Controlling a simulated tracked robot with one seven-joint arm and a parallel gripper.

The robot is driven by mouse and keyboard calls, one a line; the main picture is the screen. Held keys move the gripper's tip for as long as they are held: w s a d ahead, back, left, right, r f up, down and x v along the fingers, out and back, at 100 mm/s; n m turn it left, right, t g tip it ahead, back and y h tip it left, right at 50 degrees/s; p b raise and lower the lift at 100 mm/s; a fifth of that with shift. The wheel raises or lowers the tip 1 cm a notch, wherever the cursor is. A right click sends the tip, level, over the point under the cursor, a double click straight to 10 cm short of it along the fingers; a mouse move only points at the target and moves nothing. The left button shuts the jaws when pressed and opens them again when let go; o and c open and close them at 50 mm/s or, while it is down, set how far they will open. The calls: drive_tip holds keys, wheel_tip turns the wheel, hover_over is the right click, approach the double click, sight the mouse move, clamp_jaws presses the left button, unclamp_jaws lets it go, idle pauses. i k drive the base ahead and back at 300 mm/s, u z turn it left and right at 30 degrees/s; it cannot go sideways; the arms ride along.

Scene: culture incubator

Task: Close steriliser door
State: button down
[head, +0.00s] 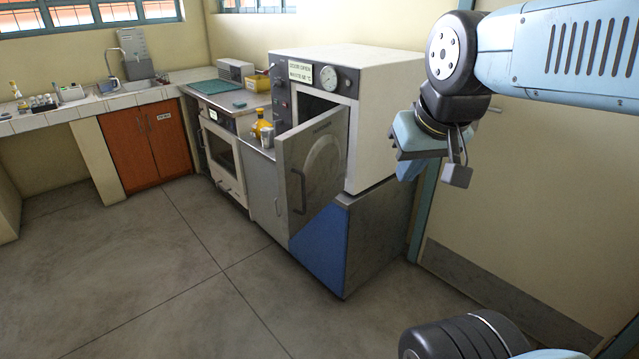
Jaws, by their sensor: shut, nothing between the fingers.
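The steriliser (380,95) is a white box with a dial gauge and a label on its dark top panel. It stands on a grey and blue cabinet. Its grey door (325,165) stands wide open, swung out toward the front, with a dark handle on its face. Part of the dark chamber opening shows above the door's edge. My gripper (445,172) hangs in the air at the right, apart from the door and in front of the steriliser's right side in the picture. It is shut and empty.
A white oven-like unit (222,155) stands left of the steriliser, under a counter with a green mat (215,87). A yellow bottle (261,127) stands close behind the open door. A wall and a pale door (530,190) are at the right. The grey floor (150,270) in front is clear.

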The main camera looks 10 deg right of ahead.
sight(310, 157)
drive_tip(key=u, duration=0.3)
drive_tip(key=i, duration=1.4)
drive_tip(key=z, duration=0.25)
drive_tip(key=k, duration=1.45)
drive_tip(key=z, duration=0.7)
drive_tip(key=i, duration=0.5)
drive_tip(key=z, duration=0.05)
